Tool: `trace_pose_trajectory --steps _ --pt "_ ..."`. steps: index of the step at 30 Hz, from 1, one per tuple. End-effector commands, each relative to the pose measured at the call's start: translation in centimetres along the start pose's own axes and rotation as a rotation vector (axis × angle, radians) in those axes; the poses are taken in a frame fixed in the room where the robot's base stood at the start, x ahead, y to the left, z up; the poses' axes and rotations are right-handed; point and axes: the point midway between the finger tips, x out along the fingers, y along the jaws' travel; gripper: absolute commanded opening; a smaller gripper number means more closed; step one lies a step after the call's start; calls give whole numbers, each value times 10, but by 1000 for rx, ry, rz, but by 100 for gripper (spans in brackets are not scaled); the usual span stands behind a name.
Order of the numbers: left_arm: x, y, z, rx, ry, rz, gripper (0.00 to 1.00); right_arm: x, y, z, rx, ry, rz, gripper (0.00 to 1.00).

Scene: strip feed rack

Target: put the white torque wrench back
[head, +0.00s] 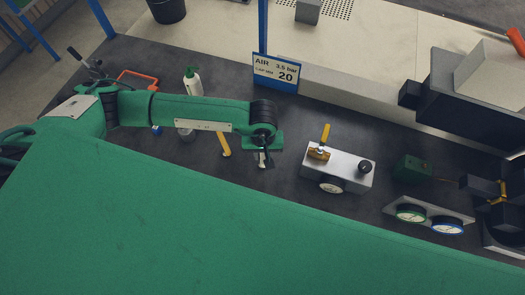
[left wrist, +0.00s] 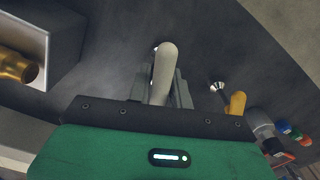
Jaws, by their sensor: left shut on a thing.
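My left gripper (head: 262,161) is over the dark bench, left of the silver box. The left wrist view shows its fingers (left wrist: 162,88) shut on the pale, rounded handle of the white torque wrench (left wrist: 165,68). In the head view, a small pale part of the wrench shows below the gripper; the rest is hidden. I cannot tell whether its lower end touches the bench. My right gripper is not in view.
A yellow-handled tool (head: 224,145) lies left of the gripper. The silver box (head: 345,170) with a yellow lever stands to the right. A blue sign (head: 275,73) stands behind. Gauges (head: 430,220) and dark machinery are further right. A green-capped bottle (head: 193,84) is at the back left.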

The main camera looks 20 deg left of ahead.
Motion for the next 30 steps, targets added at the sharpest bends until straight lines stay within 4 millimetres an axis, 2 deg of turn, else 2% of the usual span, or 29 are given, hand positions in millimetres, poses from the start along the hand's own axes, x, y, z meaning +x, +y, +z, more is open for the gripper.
trace_pose_trajectory --steps 8,9,11,12,24,26,30 --pt "4 0 0 0 0 0 0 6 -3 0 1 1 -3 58" --pt "3 0 0 0 0 0 29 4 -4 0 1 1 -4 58" --pt "2 0 0 0 0 -1 41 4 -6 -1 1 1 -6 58" --pt "2 0 0 -1 0 -1 43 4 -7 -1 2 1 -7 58" --pt "-3 0 -1 0 1 1 43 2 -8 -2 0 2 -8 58" --pt "-10 0 -1 0 3 2 43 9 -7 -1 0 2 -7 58" --pt "-39 1 -2 2 5 5 43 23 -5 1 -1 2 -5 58"
